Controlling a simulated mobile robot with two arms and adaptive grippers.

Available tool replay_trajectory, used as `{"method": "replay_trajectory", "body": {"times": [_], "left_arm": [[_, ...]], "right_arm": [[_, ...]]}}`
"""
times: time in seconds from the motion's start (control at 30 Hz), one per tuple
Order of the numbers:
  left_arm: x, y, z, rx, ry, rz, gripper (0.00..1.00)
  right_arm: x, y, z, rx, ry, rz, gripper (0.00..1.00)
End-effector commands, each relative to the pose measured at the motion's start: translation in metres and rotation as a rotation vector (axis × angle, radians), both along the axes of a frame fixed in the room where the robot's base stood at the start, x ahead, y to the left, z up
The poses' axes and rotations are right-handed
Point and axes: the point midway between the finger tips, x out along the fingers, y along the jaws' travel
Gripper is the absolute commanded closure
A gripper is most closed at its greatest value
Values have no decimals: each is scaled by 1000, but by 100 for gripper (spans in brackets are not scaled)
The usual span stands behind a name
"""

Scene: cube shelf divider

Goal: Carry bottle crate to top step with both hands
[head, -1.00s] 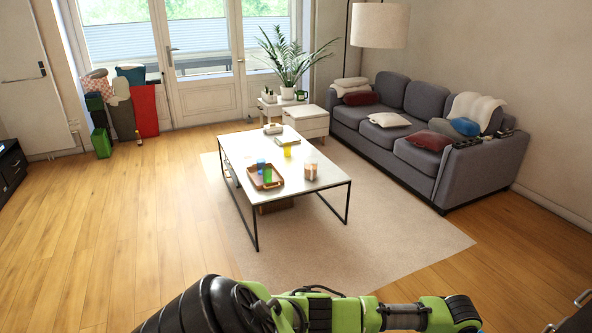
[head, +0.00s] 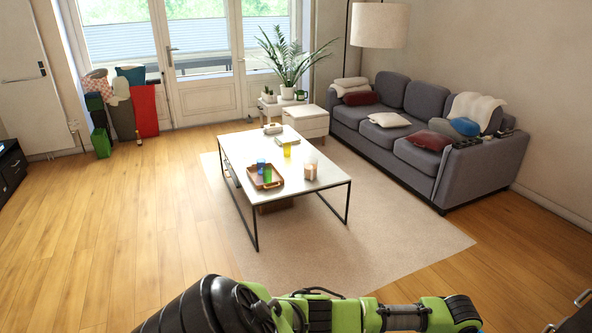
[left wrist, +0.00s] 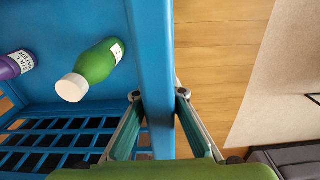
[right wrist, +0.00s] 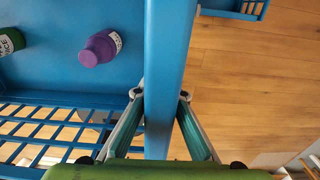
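The blue bottle crate shows in the left wrist view (left wrist: 150,40) and the right wrist view (right wrist: 168,50); the head view does not show it. A green bottle (left wrist: 98,62) and a purple bottle (left wrist: 14,64) are inside it. They also show in the right wrist view, purple (right wrist: 100,47) and green (right wrist: 10,41). My left gripper (left wrist: 160,95) has its fingers closed on both sides of one crate wall. My right gripper (right wrist: 161,95) is closed the same way on a crate wall. I cannot make out a step in any view.
Wooden floor (head: 120,230) is open at the left. A low white table (head: 250,150) stands ahead on a beige rug (head: 400,240), with a grey sofa (head: 400,110) to its right. Another blue slatted piece (right wrist: 235,8) shows at the right wrist view's top edge.

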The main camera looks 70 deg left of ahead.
Motion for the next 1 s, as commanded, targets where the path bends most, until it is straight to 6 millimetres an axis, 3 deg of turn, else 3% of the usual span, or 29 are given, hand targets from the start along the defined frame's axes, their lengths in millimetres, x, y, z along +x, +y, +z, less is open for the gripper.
{"method": "replay_trajectory", "body": {"times": [1.0], "left_arm": [[0,3,0,2,1,0,89]], "right_arm": [[0,0,0,0,0,0,89]]}}
